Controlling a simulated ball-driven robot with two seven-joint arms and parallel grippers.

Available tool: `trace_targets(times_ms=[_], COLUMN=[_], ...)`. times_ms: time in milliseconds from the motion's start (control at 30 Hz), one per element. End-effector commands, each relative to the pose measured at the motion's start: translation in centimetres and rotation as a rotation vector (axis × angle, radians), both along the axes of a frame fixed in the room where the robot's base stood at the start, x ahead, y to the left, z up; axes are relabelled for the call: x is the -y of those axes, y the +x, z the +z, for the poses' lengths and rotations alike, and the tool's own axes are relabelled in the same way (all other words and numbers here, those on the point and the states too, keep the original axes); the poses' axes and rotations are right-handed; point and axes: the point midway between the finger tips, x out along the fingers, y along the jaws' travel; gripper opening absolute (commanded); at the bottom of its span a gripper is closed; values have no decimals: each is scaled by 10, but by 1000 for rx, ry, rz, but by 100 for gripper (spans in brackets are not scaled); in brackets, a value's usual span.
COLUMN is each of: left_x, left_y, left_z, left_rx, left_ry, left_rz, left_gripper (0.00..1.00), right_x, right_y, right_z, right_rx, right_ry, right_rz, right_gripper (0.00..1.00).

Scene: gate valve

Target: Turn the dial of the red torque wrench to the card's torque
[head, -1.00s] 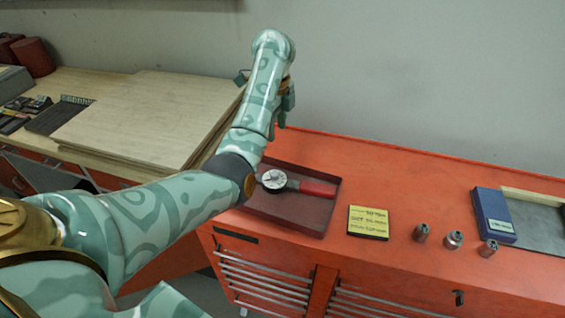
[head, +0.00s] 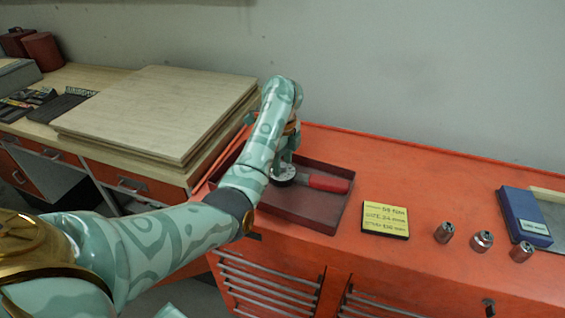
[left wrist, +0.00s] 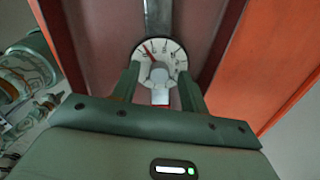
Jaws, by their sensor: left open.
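The red torque wrench (head: 328,183) lies in a dark shallow tray (head: 310,215) on the orange cabinet, its red handle pointing right. My left gripper (head: 284,168) is over its round dial and hides much of it. In the left wrist view the white dial (left wrist: 172,52) shows a dark red needle pointing up and left; its numbers are too small to read. The open fingers (left wrist: 159,80) reach toward the near side of the dial, one at each side; contact cannot be told. The yellow card (head: 386,220) lies right of the tray, its handwriting not clearly legible. My right gripper is out of view.
Several metal sockets (head: 481,241) stand right of the card. A blue box (head: 525,215) lies beyond them. Stacked wooden boards (head: 155,110) lie on the bench at left. The cabinet top behind the card is clear.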

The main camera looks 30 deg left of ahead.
Motion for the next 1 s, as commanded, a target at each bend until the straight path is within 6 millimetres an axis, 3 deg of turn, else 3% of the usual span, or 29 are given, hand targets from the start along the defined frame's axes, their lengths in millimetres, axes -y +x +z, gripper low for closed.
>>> trace_targets(times_ms=[100, 267, 300, 667, 1000], left_x=[0, 0, 0, 0, 1], left_y=[0, 0, 0, 0, 0], left_z=[0, 1, 0, 1, 3], left_rx=[0, 0, 0, -1, -2], left_ry=[0, 0, 0, -1, -3], left_rz=[0, 0, 0, -46, -279], left_gripper=[44, 2, 0, 0, 0], right_x=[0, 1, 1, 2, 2], right_y=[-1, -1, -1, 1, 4], right_z=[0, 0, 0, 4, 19], right_rx=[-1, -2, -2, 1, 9], right_ry=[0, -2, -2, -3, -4], right_rz=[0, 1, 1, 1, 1], right_gripper=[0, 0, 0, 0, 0])
